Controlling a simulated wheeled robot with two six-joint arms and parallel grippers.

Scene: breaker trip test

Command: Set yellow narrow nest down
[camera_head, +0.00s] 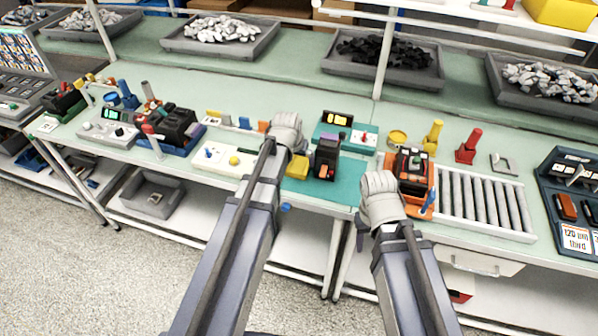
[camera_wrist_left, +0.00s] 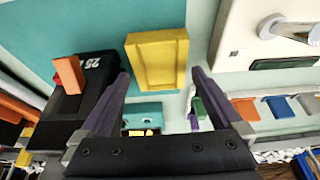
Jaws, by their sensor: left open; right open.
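In the left wrist view the nest (camera_wrist_left: 157,60) is a shallow yellow block with a recessed channel. My left gripper (camera_wrist_left: 158,80) is open, with one purple finger to each side of the nest's near end. Gaps show between the nest and both fingers. In the head view my left gripper (camera_head: 290,146) partly hides the mat's left side. My right gripper (camera_head: 380,182) is beside the orange fixture; its fingertips are mostly hidden.
A black breaker (camera_head: 327,157) marked 25 stands on the mat, close to the nest's right. The orange fixture (camera_head: 413,172) holding another breaker and a roller conveyor (camera_head: 485,203) are to the right.

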